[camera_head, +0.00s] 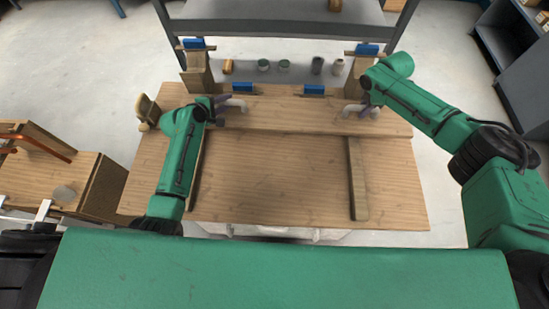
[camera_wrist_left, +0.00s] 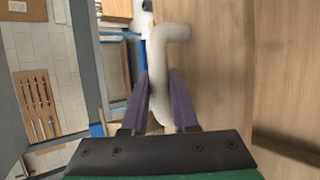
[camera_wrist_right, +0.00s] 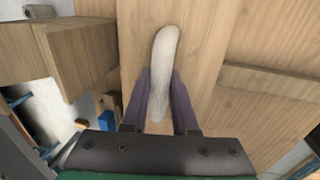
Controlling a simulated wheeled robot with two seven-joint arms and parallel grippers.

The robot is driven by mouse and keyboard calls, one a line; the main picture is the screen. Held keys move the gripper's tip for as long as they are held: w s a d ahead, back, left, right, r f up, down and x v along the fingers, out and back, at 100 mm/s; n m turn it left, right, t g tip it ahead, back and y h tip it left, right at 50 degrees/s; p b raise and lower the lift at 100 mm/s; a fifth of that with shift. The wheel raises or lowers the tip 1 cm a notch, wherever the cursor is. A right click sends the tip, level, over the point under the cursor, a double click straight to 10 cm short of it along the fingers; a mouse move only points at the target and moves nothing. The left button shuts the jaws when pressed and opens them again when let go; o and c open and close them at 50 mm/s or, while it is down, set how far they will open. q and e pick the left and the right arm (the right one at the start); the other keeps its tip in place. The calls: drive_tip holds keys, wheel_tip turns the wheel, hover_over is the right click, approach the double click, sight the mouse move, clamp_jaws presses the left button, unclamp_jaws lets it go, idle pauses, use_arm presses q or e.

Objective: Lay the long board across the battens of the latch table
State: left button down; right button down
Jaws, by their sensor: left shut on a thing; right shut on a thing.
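The long board (camera_head: 290,112) runs left to right over the back of the wooden latch table (camera_head: 275,190). Two battens show on the table, the left batten (camera_head: 196,175) and the right batten (camera_head: 357,180); their far ends meet or pass under the board's front edge. I cannot tell whether the board touches them. My left gripper (camera_head: 222,104) is shut on the board's pale left handle (camera_wrist_left: 168,58). My right gripper (camera_head: 368,106) is shut on the pale right handle (camera_wrist_right: 162,72). The left forearm partly hides the left batten.
Wooden posts with blue blocks stand behind the board at left (camera_head: 196,72) and right (camera_head: 362,68). Several small cylinders (camera_head: 283,66) stand between them. A wooden bench (camera_head: 60,180) is at left. The table's front middle is clear.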

use_arm(q)
drive_tip(key=shift+s+f, duration=0.2)
drive_tip(key=shift+f, duration=0.2)
use_arm(e)
drive_tip(key=shift+s+a+f, duration=0.1)
drive_tip(key=shift+s+f, duration=0.1)
drive_tip(key=shift+f, duration=0.2)
use_arm(q)
drive_tip(key=shift+w+f, duration=0.15)
drive_tip(key=shift+f, duration=0.55)
use_arm(e)
drive_tip(key=shift+w+f, duration=0.1)
drive_tip(key=shift+f, duration=0.65)
use_arm(q)
drive_tip(key=c, duration=1.1)
unclamp_jaws()
drive_tip(key=shift+f, duration=0.25)
use_arm(e)
drive_tip(key=c, duration=1.1)
unclamp_jaws()
drive_tip(key=shift+f, duration=0.2)
use_arm(q)
drive_tip(key=o, duration=0.4)
use_arm(e)
drive_tip(key=o, duration=0.4)
use_arm(q)
drive_tip(key=shift+s+r, duration=0.15)
drive_tip(key=shift+s, duration=0.1)
use_arm(e)
drive_tip(key=shift+r, duration=0.15)
